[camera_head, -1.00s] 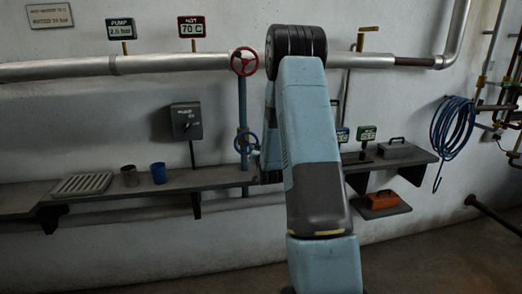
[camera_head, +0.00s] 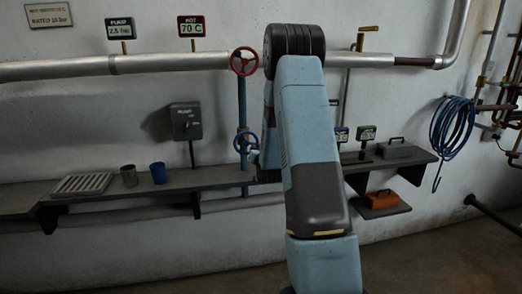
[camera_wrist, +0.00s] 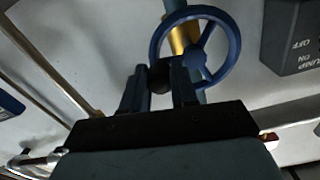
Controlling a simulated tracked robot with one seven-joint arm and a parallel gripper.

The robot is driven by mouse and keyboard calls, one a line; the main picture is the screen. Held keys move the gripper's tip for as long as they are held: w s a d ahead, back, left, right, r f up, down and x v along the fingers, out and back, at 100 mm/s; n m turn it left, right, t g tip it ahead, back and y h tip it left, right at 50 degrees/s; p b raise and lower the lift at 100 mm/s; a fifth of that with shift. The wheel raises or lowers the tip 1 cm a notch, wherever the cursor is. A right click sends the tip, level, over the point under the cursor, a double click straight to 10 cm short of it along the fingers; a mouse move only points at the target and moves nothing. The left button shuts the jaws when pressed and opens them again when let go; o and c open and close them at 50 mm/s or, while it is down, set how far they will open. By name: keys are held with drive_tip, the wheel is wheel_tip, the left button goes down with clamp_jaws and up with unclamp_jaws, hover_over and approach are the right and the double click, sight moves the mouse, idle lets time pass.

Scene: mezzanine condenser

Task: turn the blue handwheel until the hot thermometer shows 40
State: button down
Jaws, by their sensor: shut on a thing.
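The blue handwheel (camera_head: 245,142) is on the blue vertical pipe below the main pipe in the head view. In the wrist view the blue handwheel (camera_wrist: 232,68) shows close up, and my gripper (camera_wrist: 160,82) is shut at its lower left rim, on a dark round knob (camera_wrist: 160,76). In the head view my arm hides most of the gripper beside the wheel. The hot thermometer (camera_head: 191,27) is a red-framed display above the pipe and reads 70 C.
A red handwheel (camera_head: 244,61) sits above on the silver pipe (camera_head: 170,62). A pump switch box (camera_head: 186,121) is on the wall to the left. A shelf (camera_head: 222,178) below holds a grate (camera_head: 82,184), a grey cup (camera_head: 129,176) and a blue cup (camera_head: 158,173).

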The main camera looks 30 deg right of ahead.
sight(248, 135)
drive_tip(key=n, duration=0.1)
drive_tip(key=r+n, duration=0.1)
drive_tip(key=n, duration=0.2)
drive_tip(key=shift+s+d+r+n, duration=0.1)
drive_tip(key=shift+s+r+n, duration=0.05)
drive_tip(key=shift+r+n, duration=0.15)
drive_tip(key=n, duration=0.1)
drive_tip(key=r+n, duration=0.1)
drive_tip(key=n, duration=0.1)
drive_tip(key=shift+a+r+n, duration=0.15)
drive_tip(key=shift+a+n, duration=0.15)
drive_tip(key=n, duration=0.1)
drive_tip(key=a+r+n, duration=0.1)
drive_tip(key=n, duration=0.3)
drive_tip(key=shift+w+a+r, duration=0.15)
drive_tip(key=shift+w+a, duration=0.1)
drive_tip(key=shift+w, duration=0.05)
drive_tip(key=shift+w+a+r+n, duration=0.15)
drive_tip(key=shift+a+n, duration=0.2)
drive_tip(key=shift+n, duration=0.6)
drive_tip(key=shift+w+a+r+n, duration=0.1)
drive_tip(key=shift+a+n, duration=0.2)
drive_tip(key=shift+n, duration=0.65)
drive_tip(key=shift+s+f, duration=0.1)
drive_tip(key=c, duration=0.9)
unclamp_jaws()
drive_tip(key=v, duration=1.3)
drive_tip(key=shift+s+a, duration=0.15)
drive_tip(key=shift+s, duration=0.2)
